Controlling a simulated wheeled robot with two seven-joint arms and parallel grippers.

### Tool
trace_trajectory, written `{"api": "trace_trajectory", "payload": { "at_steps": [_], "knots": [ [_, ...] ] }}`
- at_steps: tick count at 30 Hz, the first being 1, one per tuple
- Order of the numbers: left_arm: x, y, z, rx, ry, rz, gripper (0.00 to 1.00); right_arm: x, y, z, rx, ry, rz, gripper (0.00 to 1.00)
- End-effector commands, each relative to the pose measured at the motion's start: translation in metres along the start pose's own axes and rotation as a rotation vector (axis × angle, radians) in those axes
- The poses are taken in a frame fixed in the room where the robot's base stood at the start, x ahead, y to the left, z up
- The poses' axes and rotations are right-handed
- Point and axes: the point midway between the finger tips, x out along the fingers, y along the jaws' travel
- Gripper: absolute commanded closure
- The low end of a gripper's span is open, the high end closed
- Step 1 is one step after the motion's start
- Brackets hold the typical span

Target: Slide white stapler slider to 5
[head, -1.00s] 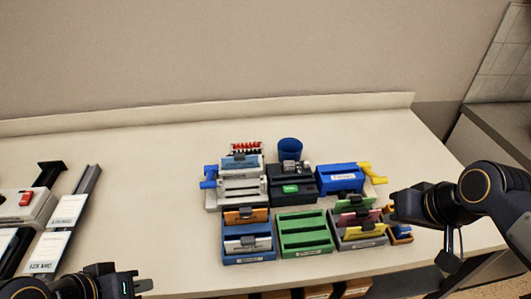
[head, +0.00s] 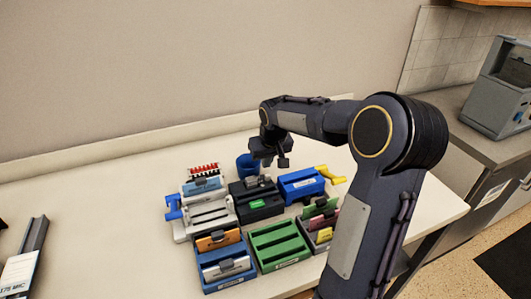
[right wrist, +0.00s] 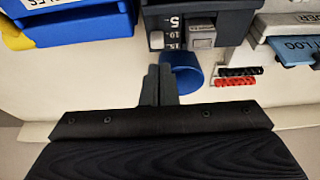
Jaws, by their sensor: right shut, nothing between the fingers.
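The black stapler device (head: 256,202), with a green label, stands among the desk items in the head view. In the right wrist view the black device (right wrist: 222,22) shows a printed scale of 5, 10 and 15. A small white slider (right wrist: 156,40) sits beside the scale, near the 10 and 15 marks. My right gripper (head: 270,158) is shut and empty, above the back of the device near the blue cup. Its fingers (right wrist: 156,82) show below the slider in the right wrist view, apart from it. My left gripper is out of view.
The blue cup (head: 247,165) stands right behind the device and close beside my fingers (right wrist: 187,74). A blue box (head: 300,184) with a yellow handle is to the right. A green tray (head: 279,245) is in front. Red and black clips (right wrist: 237,76) lie nearby.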

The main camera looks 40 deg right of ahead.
Motion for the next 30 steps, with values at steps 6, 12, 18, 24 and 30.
{"api": "trace_trajectory", "payload": {
  "at_steps": [6, 12, 18, 24, 30],
  "knots": [
    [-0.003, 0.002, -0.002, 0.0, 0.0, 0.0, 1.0, 0.03, 0.0, 0.0, 0.0, -0.001, 0.001, 1.0],
    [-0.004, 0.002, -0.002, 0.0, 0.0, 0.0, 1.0, 0.039, 0.0, 0.0, 0.0, 0.002, 0.0, 1.0],
    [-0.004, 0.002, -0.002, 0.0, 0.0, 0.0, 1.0, 0.039, 0.0, 0.0, 0.0, 0.002, 0.0, 1.0],
    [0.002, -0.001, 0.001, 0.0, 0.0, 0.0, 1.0, 0.037, 0.0, 0.009, -0.001, 0.003, 0.0, 1.0],
    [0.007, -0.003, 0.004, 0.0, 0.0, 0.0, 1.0, 0.03, 0.0, 0.026, 0.0, -0.001, 0.0, 1.0]
  ]
}}
